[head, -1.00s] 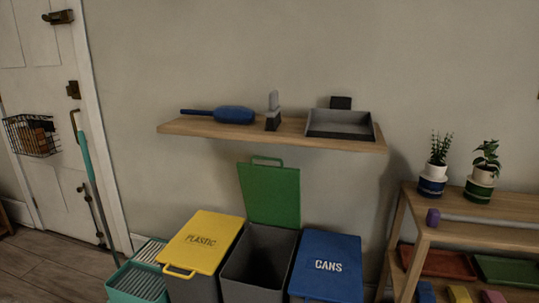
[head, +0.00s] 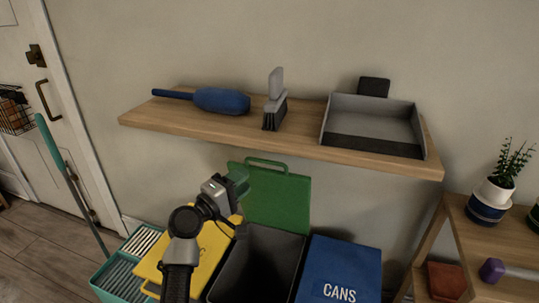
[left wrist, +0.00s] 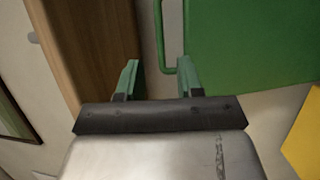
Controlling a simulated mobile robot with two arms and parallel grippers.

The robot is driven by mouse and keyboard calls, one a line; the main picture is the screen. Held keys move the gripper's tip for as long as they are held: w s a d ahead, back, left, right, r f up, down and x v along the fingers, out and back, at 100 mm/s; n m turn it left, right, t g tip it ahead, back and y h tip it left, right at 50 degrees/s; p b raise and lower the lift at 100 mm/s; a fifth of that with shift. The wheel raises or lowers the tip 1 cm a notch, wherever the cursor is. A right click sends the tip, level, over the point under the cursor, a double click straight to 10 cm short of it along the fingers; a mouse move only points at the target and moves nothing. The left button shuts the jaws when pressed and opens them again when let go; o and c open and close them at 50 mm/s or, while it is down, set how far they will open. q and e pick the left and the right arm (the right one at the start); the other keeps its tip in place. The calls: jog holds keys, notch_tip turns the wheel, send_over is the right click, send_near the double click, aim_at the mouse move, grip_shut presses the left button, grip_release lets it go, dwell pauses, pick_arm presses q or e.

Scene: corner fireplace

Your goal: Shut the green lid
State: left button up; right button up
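The green lid (head: 278,200) stands open, raised at the back of a dark grey bin (head: 258,265), with its loop handle (head: 268,162) at the top. My left gripper (head: 238,180) is in front of the lid's left edge, below the shelf. In the left wrist view, its two green fingers (left wrist: 157,80) are apart with nothing between them. The green lid (left wrist: 250,40) fills the upper right there, and its handle (left wrist: 161,35) lies beyond the gap between the fingers. Whether they touch it is not clear. My right gripper is not in view.
A wooden shelf (head: 290,142) juts out above the bins, holding a blue duster (head: 221,101), a brush (head: 275,98) and a grey dustpan (head: 372,122). A shut yellow lid (head: 215,245) is on the left, a shut blue lid (head: 340,265) on the right.

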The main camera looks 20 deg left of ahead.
aim_at(268, 162)
pick_arm(q)
jog(key=x, duration=0.9)
jog(key=shift+w+d, duration=0.2)
jog(key=shift+d, duration=0.15)
grip_shut()
